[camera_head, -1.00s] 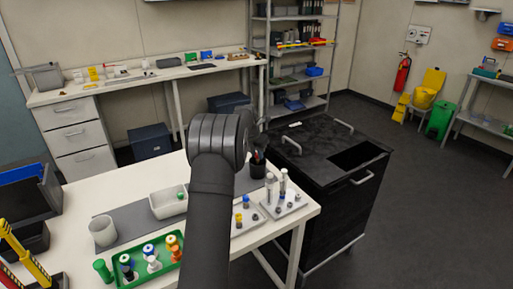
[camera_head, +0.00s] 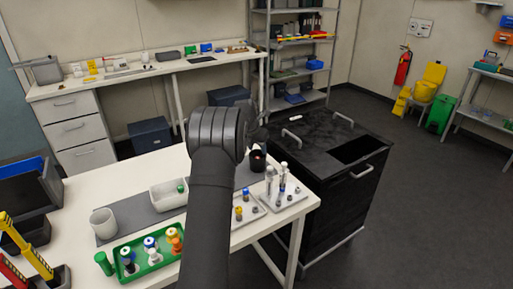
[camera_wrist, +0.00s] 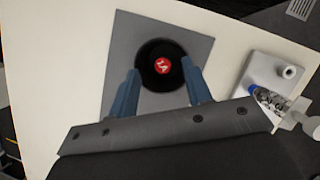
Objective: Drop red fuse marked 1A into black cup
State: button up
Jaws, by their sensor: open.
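The black cup (camera_wrist: 145,53) stands on a grey mat in the wrist view. It also shows at the right part of the white table in the head view (camera_head: 258,166), just right of my arm. The red fuse (camera_wrist: 163,65) shows as a round red face with a white marking, inside the cup's outline. The marking is too small to read. My gripper (camera_wrist: 161,69) is open, its two blue-grey fingers apart on either side of the fuse, over the cup. Nothing is held between them. My arm hides much of the gripper in the head view.
A white rack (camera_wrist: 265,76) with vials stands beside the cup's mat. A green tray (camera_head: 146,264) of colored-cap bottles, a white bin (camera_head: 168,196) and a pale cup (camera_head: 103,224) stand left of my arm. A black cart (camera_head: 325,160) stands right of the table.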

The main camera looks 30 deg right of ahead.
notch_tip(320, 180, up, 7)
dwell(0.6)
jog(key=shift+o, duration=0.4)
